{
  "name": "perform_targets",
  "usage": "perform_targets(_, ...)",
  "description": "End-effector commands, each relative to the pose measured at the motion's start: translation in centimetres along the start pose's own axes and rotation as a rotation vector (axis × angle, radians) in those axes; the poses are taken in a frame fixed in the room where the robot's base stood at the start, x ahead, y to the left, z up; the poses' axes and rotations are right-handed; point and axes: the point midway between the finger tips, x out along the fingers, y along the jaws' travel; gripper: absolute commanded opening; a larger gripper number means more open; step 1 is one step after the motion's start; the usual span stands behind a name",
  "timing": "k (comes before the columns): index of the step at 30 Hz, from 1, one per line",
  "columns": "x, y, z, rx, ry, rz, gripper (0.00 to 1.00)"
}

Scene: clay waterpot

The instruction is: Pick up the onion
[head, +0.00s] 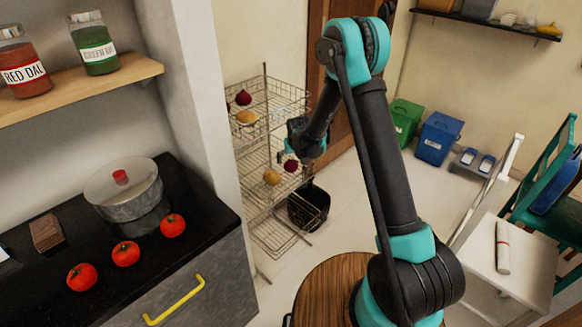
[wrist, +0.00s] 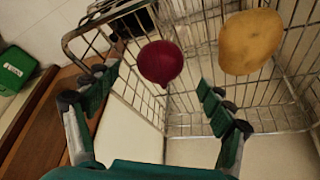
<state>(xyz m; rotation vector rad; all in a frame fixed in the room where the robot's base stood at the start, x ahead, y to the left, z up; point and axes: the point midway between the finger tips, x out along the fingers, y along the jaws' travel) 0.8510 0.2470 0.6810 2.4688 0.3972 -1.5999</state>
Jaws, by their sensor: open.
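A dark red-purple onion (wrist: 160,62) shows in the wrist view, beside a yellow-brown potato (wrist: 250,42) in a wire basket. My gripper (wrist: 156,86) is open and empty, with one finger on each side of the onion in the picture; I cannot tell whether either touches it. In the head view, an onion (head: 291,165) and a potato (head: 272,177) are in the middle tier of the wire rack (head: 262,207), just below my gripper (head: 290,148). Another onion (head: 243,97) and potato (head: 246,117) are in the top tier.
Wire basket walls surround the produce closely. A black bin (head: 309,206) stands on the floor beside the rack. A wooden door (head: 341,115) is behind my arm. Green (head: 405,117) and blue (head: 438,138) bins stand farther right. The counter at left holds tomatoes (head: 126,254) and a pot (head: 125,190).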

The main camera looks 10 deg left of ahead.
Motion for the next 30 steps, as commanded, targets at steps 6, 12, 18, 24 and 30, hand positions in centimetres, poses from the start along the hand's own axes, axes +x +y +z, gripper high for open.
perform_targets(6, 3.1, 0.0, 0.0, 0.000, 0.000, 0.000, 0.82)
perform_targets(12, 4.3, 0.0, 0.0, 0.000, 0.000, 0.000, 0.82)
perform_targets(18, 4.3, 0.0, 0.0, 0.000, 0.000, 0.000, 0.82)
perform_targets(24, 4.3, 0.0, 0.0, 0.000, 0.000, 0.000, 0.60)
perform_targets(30, 4.3, 0.0, 0.0, 0.000, 0.000, 0.000, 0.36)
